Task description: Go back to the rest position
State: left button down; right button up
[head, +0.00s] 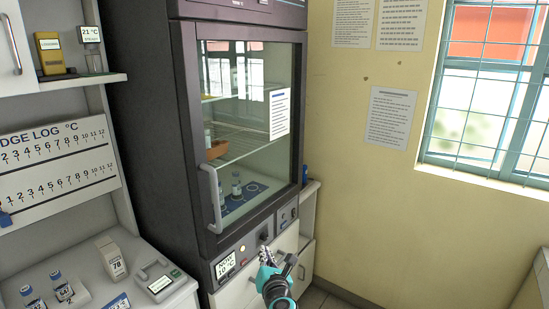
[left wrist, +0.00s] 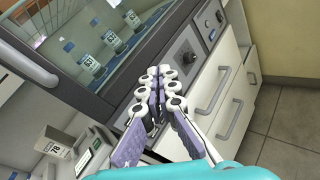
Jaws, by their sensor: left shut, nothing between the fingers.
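My left gripper (head: 267,258) is shut and empty in front of the lower panel of the culture incubator (head: 150,120). In the left wrist view its two fingers (left wrist: 158,88) meet at the tips, near the control panel with a dark knob (left wrist: 187,60). The glass door (head: 240,130) of the incubator looks closed, with its handle (head: 211,199) on the left side. Behind the glass, several vials stand on the bottom level, one of them here (head: 236,183). My right gripper is not in view.
A bench (head: 180,298) at the lower left holds a timer-like device (head: 159,281), a box marked 78 (head: 111,258) and capped vials (head: 62,286). White drawers (left wrist: 213,102) lie below the incubator panel. The floor (left wrist: 270,140) at the right is clear.

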pick_arm(q)
jog(key=s+r+m+t+h, duration=0.35)
jog(key=r+m+h, duration=0.25)
jog(key=r+m, duration=0.65)
jog(key=s+f+m+g+h, duration=0.1)
jog(key=s+m+g+h, duration=0.2)
jog(key=s+m, duration=0.55)
jog(key=s+a+f+m+g+y, duration=0.5)
jog(key=s+a+f+m+g, duration=0.4)
jog(key=s+a+f+m, duration=0.3)
jog(key=s+a+f, duration=0.3)
jog(key=s+f, duration=0.2)
jog(key=s, duration=0.2)
jog(key=shift+f+m+y, duration=0.25)
jog(key=shift+m+y, duration=0.05)
jog(key=shift+m, duration=0.1)
jog(key=shift+a, duration=0.1)
